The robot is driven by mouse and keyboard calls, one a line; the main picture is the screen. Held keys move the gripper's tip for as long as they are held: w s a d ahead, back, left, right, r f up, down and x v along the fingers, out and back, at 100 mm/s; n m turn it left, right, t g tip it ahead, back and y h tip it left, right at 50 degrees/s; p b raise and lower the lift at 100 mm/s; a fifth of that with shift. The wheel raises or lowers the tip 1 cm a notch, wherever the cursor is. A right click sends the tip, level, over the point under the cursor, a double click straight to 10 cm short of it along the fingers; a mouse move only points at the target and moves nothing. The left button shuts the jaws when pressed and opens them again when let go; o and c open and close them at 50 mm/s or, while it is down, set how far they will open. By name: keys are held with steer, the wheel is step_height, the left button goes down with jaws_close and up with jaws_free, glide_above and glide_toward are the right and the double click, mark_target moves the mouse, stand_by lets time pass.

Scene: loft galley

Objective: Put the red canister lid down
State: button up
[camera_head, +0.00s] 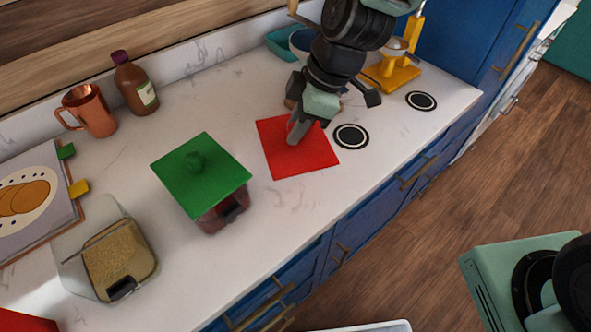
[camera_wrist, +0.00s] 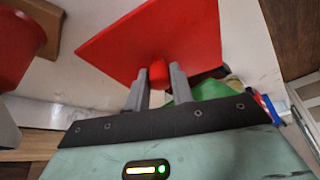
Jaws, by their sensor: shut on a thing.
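The red canister lid (camera_head: 300,160) is a flat square plate over the counter, right of the green-lidded canister. In the wrist view the red lid (camera_wrist: 165,35) has a small red knob (camera_wrist: 158,74) between my fingers. My gripper (camera_head: 296,132) reaches down from above and is shut on that knob. The gripper (camera_wrist: 158,80) hides part of the lid in both views. I cannot tell whether the lid touches the counter. A green lid (camera_head: 215,180) sits on a dark reddish canister (camera_head: 210,221). A clear canister (camera_head: 120,262) with tan grains stands front left.
Black round discs (camera_head: 351,137) (camera_head: 421,101) lie right of the red lid. A yellow stand (camera_head: 391,76) is at the back right. A copper mug (camera_head: 91,109), brown bottle (camera_head: 135,84) and open book (camera_head: 35,200) are left. Bare counter lies in front of the lid.

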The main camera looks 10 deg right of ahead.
mark_target(321, 140)
step_height(321, 140, down, 9)
steer(key=shift+f+p, duration=0.2)
steer(key=shift+p, duration=0.6)
steer(key=shift+f, duration=0.15)
steer(key=o, duration=1)
steer(key=shift+r, duration=0.2)
steer(key=b+v, duration=0.1)
steer(key=v, duration=1.1)
steer(key=s+d+r+m+h, duration=0.1)
steer(key=s+m, duration=0.2)
steer(key=s, duration=0.2)
steer(key=s+d+r+m+h, duration=0.1)
steer(key=s+d+r+m, duration=0.1)
steer(key=s, duration=0.4)
steer(key=s+d+r+m+h, duration=0.2)
steer(key=s+m, duration=0.2)
steer(key=s, duration=0.2)
steer(key=shift+s+d+m, duration=0.1)
steer(key=shift+s+m, duration=0.1)
steer(key=shift+m, duration=0.1)
